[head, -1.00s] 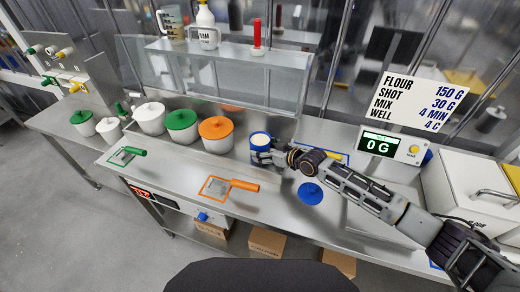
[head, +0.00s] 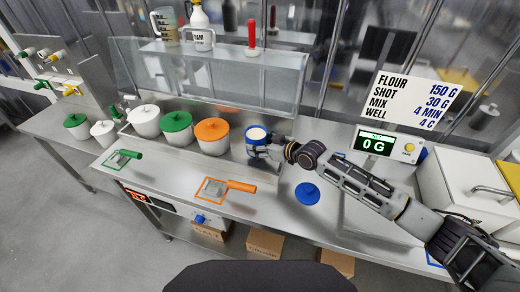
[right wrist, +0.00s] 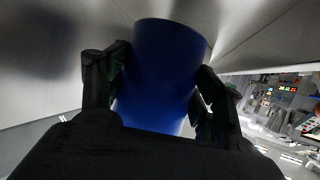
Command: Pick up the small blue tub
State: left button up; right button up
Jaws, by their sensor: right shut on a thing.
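The small blue tub (head: 257,133) is at the back of the steel counter, right of the orange-lidded tub. It is open at the top, with pale contents showing. My right gripper (head: 266,151) is shut on it from the right. In the right wrist view the tub's blue wall (right wrist: 165,70) stands between the two dark fingers (right wrist: 158,95). It looks slightly raised, but its base is partly hidden by the gripper. A blue lid (head: 307,193) lies on the counter in front of it. My left gripper is not in view.
Orange-lidded (head: 213,139), green-lidded (head: 178,131) and white tubs (head: 144,122) stand to the left. An orange-handled scraper (head: 240,187) lies in front. A scale display (head: 376,143) reads 0 G at right. A raised shelf (head: 225,55) stands behind.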

jog(key=shift+r+b, duration=0.35)
jog(key=shift+r, duration=3.05)
jog(key=shift+s+f, duration=0.1)
jog(key=shift+s, duration=0.05)
